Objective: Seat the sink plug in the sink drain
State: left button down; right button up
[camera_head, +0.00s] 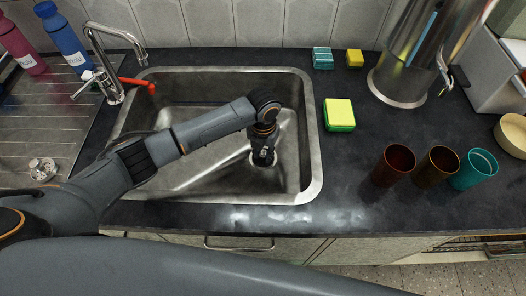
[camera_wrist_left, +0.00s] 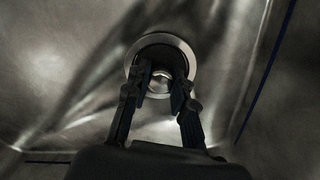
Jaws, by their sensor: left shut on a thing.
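The sink drain (camera_wrist_left: 190,62) shows in the left wrist view as a pale metal ring in the sink floor. It also shows as a light rim in the head view (camera_head: 252,160). My left gripper (camera_head: 262,161) points down into the basin over the drain. In the left wrist view its fingers (camera_wrist_left: 161,92) are shut on a small shiny piece between the tips, which I take to be the sink plug (camera_wrist_left: 160,76). The plug is mostly hidden by the fingers. I cannot tell whether it is in the drain or just above it. My right gripper is not in view.
The steel sink (camera_head: 313,150) surrounds my left gripper, with the faucet (camera_head: 112,62) at back left. A yellow-green sponge (camera_head: 339,114) and several tumblers stand right of it. A round metal piece (camera_head: 42,168) lies on the drainboard (camera_head: 45,115). Two bottles stand at far left.

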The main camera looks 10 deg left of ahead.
aim_at(263, 153)
pick_arm(q)
jog(key=c, duration=1.1)
grip_release()
jog(key=shift+r, duration=0.2)
notch_tip(263, 153, up, 12)
jog(key=shift+f+p, duration=0.1)
jog(key=shift+p, duration=0.4)
